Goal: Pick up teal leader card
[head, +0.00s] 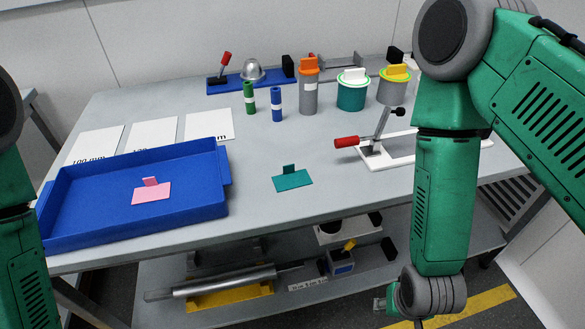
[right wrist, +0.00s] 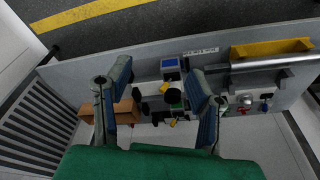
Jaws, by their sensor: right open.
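The teal leader card (head: 292,182) lies flat on the grey table, right of the blue tray, with a small upright tab at its back edge. Nothing touches it. My right gripper (right wrist: 158,88) is open in the right wrist view, its two fingers wide apart with nothing held between them. In the head view my right arm hangs down at the right, below and in front of the table edge, far from the card. The card does not show in the right wrist view. Only part of my left arm shows at the left edge; its gripper is out of view.
A blue tray (head: 222,203) holds a pink card (head: 151,193). A red-handled clamp (head: 347,142) on a white base stands right of the teal card. Several cylinders, including a teal pot (head: 351,97), stand behind. The table around the card is clear. A lower shelf holds a metal roller (head: 225,282).

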